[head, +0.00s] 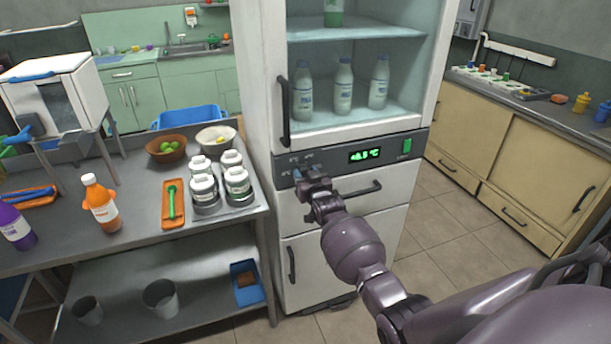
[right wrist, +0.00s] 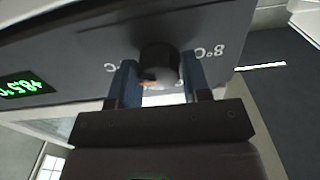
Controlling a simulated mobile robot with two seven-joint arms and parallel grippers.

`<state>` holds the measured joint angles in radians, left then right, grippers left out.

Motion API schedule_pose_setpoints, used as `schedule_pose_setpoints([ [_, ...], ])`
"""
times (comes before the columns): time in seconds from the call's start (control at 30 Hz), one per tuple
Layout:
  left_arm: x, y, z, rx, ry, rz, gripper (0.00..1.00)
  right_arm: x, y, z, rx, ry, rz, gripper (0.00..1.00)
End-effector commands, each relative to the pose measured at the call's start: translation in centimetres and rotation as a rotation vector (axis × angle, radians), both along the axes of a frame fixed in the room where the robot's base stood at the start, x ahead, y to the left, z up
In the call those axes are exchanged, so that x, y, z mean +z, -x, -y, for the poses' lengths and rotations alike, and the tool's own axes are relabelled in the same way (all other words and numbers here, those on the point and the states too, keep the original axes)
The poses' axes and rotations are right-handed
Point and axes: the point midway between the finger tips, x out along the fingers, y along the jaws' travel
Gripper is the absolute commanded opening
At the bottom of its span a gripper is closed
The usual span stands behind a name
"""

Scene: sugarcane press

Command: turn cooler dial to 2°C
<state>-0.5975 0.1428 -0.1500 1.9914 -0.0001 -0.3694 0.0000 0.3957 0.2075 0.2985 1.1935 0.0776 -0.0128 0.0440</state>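The cooler (head: 258,100) stands upright with a grey control panel (head: 340,160) below its glass door. The green display (head: 369,155) seems to read about +8.5 °C; it also shows upside down in the right wrist view (right wrist: 27,87). The dark round dial (right wrist: 158,60) sits between the two blue fingers of my right gripper (right wrist: 160,85). Small gaps seem to show beside the dial, so the fingers look open around it. In the head view my right gripper (head: 308,180) is at the panel's left part and hides most of the dial. My left gripper is out of view.
A green switch (head: 407,146) is at the panel's right end. A drawer handle (head: 363,190) lies below the panel, and the door handle (head: 284,112) stands out above. The metal table (head: 130,235) at left holds white-lidded jars (head: 203,188) close to the cooler.

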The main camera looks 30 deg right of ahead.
Motion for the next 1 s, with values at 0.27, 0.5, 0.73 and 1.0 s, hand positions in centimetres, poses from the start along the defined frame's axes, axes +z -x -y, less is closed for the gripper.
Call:
schedule_pose_setpoints([
  [0.27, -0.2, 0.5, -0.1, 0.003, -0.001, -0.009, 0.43, 0.0, 0.0, 0.0, 0.0, 0.001, 0.0, 0.68],
  [0.5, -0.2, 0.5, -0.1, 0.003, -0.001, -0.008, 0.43, 0.0, 0.3, -0.1, 0.0, 0.001, 0.0, 0.68],
  [0.73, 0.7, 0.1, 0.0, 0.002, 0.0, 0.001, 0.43, 0.1, 2.9, -0.7, 0.0, 0.001, 0.0, 0.68],
  [1.0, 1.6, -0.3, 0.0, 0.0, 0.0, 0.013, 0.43, 0.0, 7.3, -1.7, -0.001, 0.001, 0.0, 0.68],
])
